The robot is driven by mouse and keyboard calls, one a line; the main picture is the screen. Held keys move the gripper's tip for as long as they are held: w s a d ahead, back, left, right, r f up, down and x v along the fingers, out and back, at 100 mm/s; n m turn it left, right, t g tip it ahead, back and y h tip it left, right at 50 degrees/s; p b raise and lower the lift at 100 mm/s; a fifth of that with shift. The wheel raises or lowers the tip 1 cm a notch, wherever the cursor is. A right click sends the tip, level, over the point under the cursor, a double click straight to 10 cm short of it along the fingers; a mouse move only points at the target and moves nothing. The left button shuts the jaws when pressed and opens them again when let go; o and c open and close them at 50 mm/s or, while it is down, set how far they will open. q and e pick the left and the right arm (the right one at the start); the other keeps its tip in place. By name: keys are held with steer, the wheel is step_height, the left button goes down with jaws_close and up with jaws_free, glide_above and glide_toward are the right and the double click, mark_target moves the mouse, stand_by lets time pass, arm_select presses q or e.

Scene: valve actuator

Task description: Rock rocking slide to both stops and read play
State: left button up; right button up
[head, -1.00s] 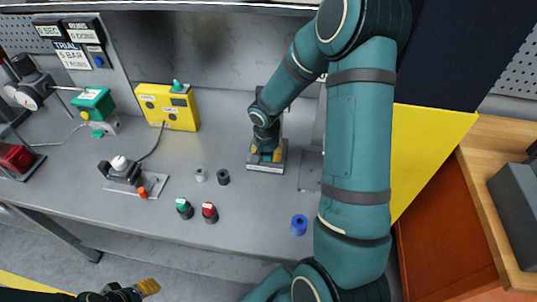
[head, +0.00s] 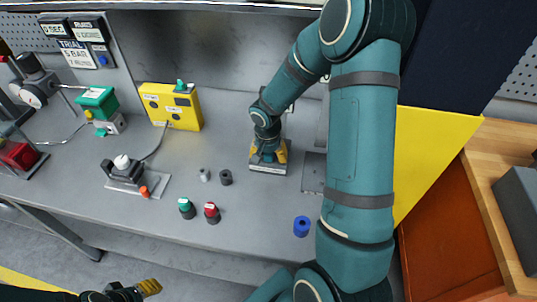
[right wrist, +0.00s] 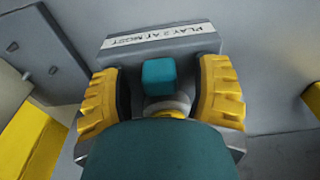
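The rocking slide fixture is a grey block (right wrist: 188,42) on the bench, labelled "PLAY 2 AT MOST", with a small teal block (right wrist: 158,75) standing up from it. My right gripper (head: 268,152) points down at this fixture. In the right wrist view its yellow fingers (right wrist: 160,82) stand left and right of the teal block, with a gap on each side. The gripper is open; my own teal part hides the near side of the fixture. My left gripper (head: 148,287) is at the bottom left of the head view, away from the bench, its opening unclear.
A yellow box (head: 172,106), a green-topped unit (head: 97,100) and a lever on a plate (head: 125,172) stand to the left. Green (head: 187,208) and red (head: 212,212) buttons, small grey cylinders and a blue ring (head: 301,226) are in front. Bench between them is bare.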

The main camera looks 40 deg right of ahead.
step_height(320, 180, up, 12)
steer(key=a, duration=0.1)
steer(key=shift+s, duration=0.45)
steer(key=shift+a+f, duration=0.1)
